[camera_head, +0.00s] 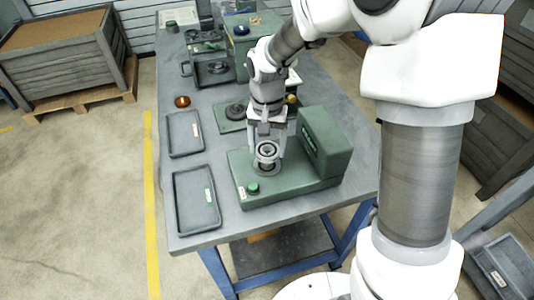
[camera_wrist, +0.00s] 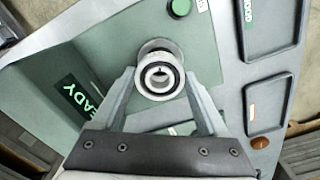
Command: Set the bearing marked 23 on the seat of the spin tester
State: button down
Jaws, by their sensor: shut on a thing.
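The spin tester (camera_head: 326,148) is a green machine with a green button on its low base; its lit panel reads "READY" in the wrist view (camera_wrist: 72,97). Its round grey seat (camera_head: 266,170) is on the base, partly hidden by what I hold. My gripper (camera_head: 267,147) is shut on a ring-shaped bearing (camera_wrist: 160,78), one finger on each side. The bearing is just above the seat in the head view, and the seat's rim shows past it in the wrist view (camera_wrist: 157,45). I cannot tell whether they touch. No mark is readable on the bearing.
Two dark, empty-looking trays (camera_head: 183,135) (camera_head: 196,200) lie along the left table edge. A small copper-coloured piece (camera_head: 182,101) is behind them. A green plate with a dark disc (camera_head: 236,112) and a frame-like machine (camera_head: 208,60) stand farther back.

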aim_at(267, 156)
jog(key=shift+f, duration=1.75)
jog(key=shift+f, duration=0.2)
grip_release()
jog(key=shift+r, duration=0.1)
notch_tip(267, 156, up, 11)
jog(key=s+d+r+n+t, duration=0.1)
jog(key=s+d+r+t, duration=0.2)
jog(key=s+d+r, duration=0.6)
jog(key=s+d+r+n+t, duration=0.1)
jog(key=s+d+r+t, duration=0.1)
jog(key=s, duration=0.7)
jog(key=shift+s+d+r+t+p, duration=0.2)
jog(key=shift+s+d+t+p, duration=0.15)
jog(key=shift+d, duration=0.35)
